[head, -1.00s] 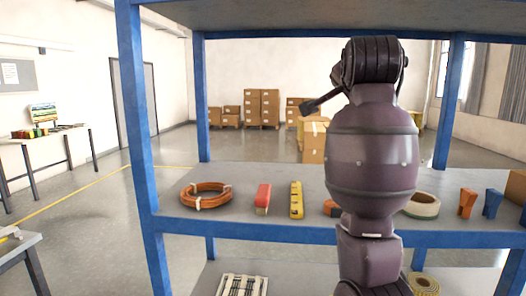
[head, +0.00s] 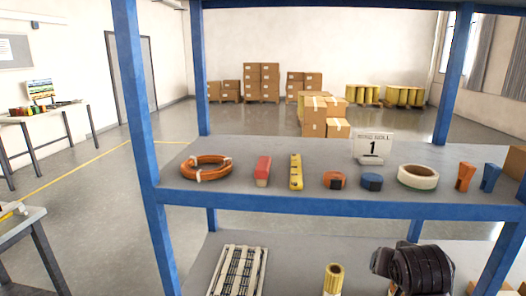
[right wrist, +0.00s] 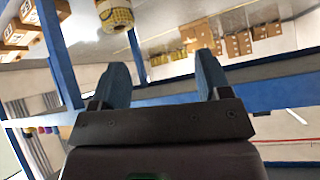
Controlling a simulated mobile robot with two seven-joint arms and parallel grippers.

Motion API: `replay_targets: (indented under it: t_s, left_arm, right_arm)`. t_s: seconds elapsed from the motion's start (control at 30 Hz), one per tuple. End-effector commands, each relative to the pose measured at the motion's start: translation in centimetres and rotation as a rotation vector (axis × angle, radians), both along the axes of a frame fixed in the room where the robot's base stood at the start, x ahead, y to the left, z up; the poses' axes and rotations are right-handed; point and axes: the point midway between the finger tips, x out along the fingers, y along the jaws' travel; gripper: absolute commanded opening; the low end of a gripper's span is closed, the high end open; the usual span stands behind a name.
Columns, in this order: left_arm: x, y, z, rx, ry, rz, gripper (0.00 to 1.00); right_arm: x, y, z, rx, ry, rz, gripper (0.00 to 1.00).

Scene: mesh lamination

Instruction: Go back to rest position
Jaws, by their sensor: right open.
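My right gripper (right wrist: 162,78) shows in the right wrist view with its two blue fingers spread apart and nothing between them. My left gripper is in neither view. The blue-framed shelf rack (head: 330,206) stands in front of me. Its middle shelf holds an orange cable coil (head: 206,168), a red-topped block (head: 262,171), a yellow level (head: 296,171) and a white tape roll (head: 418,177).
A sign reading 1 (head: 373,146) stands on the middle shelf. The lower shelf holds a white slatted panel (head: 238,271) and a yellow roll (head: 333,279). Blue posts (head: 140,130) bound the rack. A table (head: 20,225) stands at left; cartons (head: 262,82) are far behind.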

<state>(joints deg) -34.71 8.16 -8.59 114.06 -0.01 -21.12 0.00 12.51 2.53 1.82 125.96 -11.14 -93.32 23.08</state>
Motion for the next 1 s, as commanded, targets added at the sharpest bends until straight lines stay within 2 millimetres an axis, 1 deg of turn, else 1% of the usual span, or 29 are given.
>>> replay_targets:
  t_s: [0.03, 0.1, 0.17, 0.2, 0.27, 0.3, 0.37, 0.4, 0.47, 0.5, 0.6, 0.7, 1.0]
  left_arm:
    - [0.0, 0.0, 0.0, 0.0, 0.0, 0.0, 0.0]
    - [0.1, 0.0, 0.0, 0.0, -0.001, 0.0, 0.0]
    - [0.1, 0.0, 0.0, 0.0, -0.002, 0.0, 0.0]
    - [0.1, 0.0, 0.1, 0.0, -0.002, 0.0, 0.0]
    - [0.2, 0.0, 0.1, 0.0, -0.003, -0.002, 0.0]
    - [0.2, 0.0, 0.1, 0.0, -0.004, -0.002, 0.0]
    - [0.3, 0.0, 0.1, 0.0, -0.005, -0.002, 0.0]
    - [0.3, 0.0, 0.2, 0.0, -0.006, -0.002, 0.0]
    - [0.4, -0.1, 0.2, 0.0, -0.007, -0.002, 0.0]
    - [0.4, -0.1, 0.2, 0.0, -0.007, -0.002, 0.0]
    - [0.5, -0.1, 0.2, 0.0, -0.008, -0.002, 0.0]
    - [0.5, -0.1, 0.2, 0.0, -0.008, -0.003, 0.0]
    - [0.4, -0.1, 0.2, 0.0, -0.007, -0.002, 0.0]
  right_arm:
    - [-1.7, -0.4, -1.8, -0.015, 0.037, 0.017, 0.7]
    - [-3.7, -0.6, -3.9, -0.034, 0.083, 0.048, 0.7]
    - [-5.6, -0.8, -5.5, -0.049, 0.12, 0.074, 0.7]
    - [-6.8, -0.9, -6.6, -0.058, 0.147, 0.093, 0.7]
    - [-8.8, -1.0, -8.0, -0.069, 0.185, 0.122, 0.7]
    - [-10.1, -1.1, -8.9, -0.076, 0.21, 0.14, 0.7]
    - [-12.2, -1.1, -10.2, -0.084, 0.247, 0.169, 0.7]
    - [-13.6, -1.2, -11.0, -0.091, 0.274, 0.189, 0.7]
    - [-15.6, -1.1, -12.1, -0.096, 0.31, 0.22, 0.7]
    - [-17.0, -1.1, -12.7, -0.099, 0.332, 0.24, 0.7]
    - [-20.0, -1.0, -13.9, -0.105, 0.383, 0.284, 0.7]
    - [-22.5, -0.8, -14.7, -0.105, 0.423, 0.321, 0.7]
    - [-28.5, -0.2, -16.1, -0.098, 0.517, 0.409, 0.7]
